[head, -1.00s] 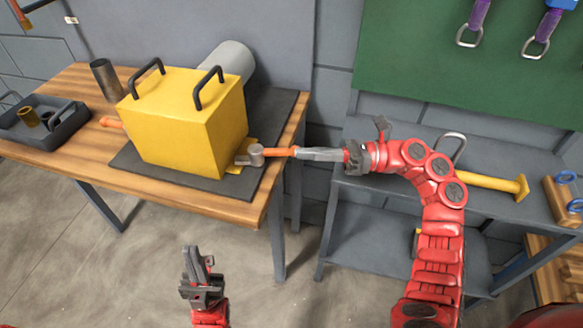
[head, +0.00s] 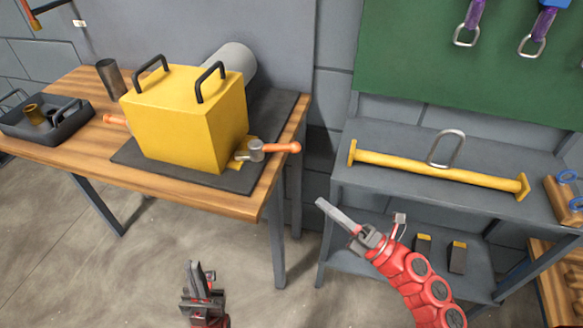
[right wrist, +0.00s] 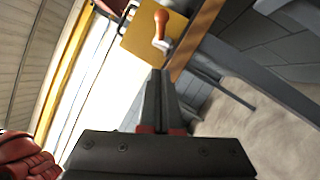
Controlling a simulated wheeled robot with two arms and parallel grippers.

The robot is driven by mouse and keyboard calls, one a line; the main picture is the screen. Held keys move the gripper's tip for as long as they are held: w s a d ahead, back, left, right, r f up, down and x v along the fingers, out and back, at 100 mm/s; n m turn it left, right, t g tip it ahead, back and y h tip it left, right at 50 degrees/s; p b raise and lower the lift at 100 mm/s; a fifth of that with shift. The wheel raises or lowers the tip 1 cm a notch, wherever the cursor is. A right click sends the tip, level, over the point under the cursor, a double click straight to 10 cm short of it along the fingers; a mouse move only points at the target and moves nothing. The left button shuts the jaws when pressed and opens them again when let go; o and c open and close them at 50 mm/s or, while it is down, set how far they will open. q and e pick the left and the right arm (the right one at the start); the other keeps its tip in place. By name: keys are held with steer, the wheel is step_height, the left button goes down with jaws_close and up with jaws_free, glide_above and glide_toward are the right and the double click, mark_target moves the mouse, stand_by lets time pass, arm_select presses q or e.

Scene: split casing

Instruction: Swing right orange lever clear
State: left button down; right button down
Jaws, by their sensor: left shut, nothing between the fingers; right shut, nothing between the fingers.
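The right orange lever (head: 280,147) sticks out to the right from a grey pivot at the lower right side of the yellow casing (head: 180,120). Its orange grip also shows in the right wrist view (right wrist: 161,22), beyond my fingertips. My right gripper (head: 322,205) is shut and empty, below and to the right of the lever and apart from it. My left gripper (head: 193,268) is shut and empty, low in front of the workbench. Another orange lever (head: 115,119) shows at the casing's left side, partly hidden.
The casing stands on a dark mat (head: 135,158) on a wooden workbench (head: 225,203). A dark tray (head: 70,128) and a metal cup (head: 110,76) stand at the left. A grey shelf (head: 400,190) at the right bears a yellow bar (head: 430,172). Floor shows between bench and shelf.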

steer(key=w+d+x, duration=0.1)
steer(key=w+x, duration=0.1)
steer(key=x, duration=1)
steer(key=shift+w+r, duration=0.2)
steer(key=shift+r, duration=0.35)
steer(key=shift+w+d, duration=0.1)
steer(key=shift+d, duration=0.05)
steer(key=w+n+g+y+b, duration=0.2)
steer(key=g, duration=0.1)
steer(key=w+g, duration=0.1)
steer(key=g, duration=0.1)
steer(key=shift+d+n+y+b, duration=0.25)
steer(key=shift+n+y+b, duration=0.15)
